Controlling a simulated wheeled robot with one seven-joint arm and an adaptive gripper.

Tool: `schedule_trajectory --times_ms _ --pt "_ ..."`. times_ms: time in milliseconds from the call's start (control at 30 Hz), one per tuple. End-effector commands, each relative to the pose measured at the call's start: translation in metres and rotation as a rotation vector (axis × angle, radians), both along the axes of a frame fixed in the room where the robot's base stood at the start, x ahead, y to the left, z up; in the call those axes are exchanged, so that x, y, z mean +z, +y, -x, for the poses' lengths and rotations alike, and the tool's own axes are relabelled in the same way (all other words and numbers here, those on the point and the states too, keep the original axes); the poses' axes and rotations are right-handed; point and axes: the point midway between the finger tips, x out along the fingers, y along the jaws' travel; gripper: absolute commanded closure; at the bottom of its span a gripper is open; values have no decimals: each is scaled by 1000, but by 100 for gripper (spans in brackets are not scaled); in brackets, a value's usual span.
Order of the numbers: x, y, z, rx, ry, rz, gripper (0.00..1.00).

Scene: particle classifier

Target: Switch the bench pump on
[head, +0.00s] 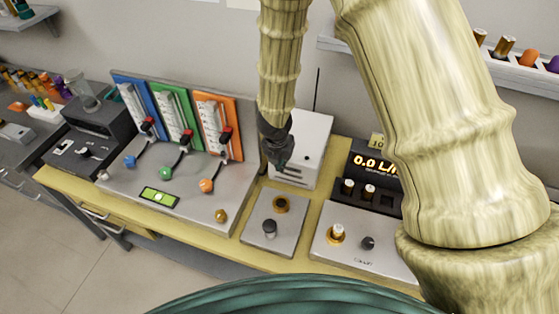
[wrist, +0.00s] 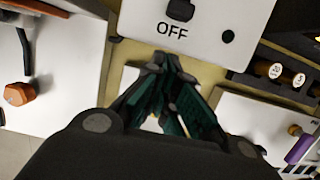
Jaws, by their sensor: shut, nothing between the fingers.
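A white box (head: 312,140) stands behind the small grey plate in the head view; I take it for the bench pump. The wrist view shows its face (wrist: 225,35) with the word OFF below a dark switch (wrist: 181,9), which is cut by the frame's top edge. A small dark round spot is to the right of the word. My gripper (head: 283,166) is shut and empty, pointing down in front of the box and hiding part of it. In the wrist view its fingertips (wrist: 174,62) are together just below the word OFF, apart from the switch in the picture.
To the left is a panel with blue, green (head: 176,118) and orange boards and several levers. In front is a grey plate with a black knob (head: 269,228). To the right are a dark unit with a lit display (head: 374,165) and a knobbed panel (head: 345,262).

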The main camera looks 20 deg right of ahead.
Motion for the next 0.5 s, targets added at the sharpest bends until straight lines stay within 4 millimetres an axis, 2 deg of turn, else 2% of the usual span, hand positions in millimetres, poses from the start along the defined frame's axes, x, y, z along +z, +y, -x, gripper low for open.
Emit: schedule_trajectory --times_ms 200,500 --pt "4 -9 -15 -1 1 -2 100" --pt "2 -16 -24 -1 0 0 100"
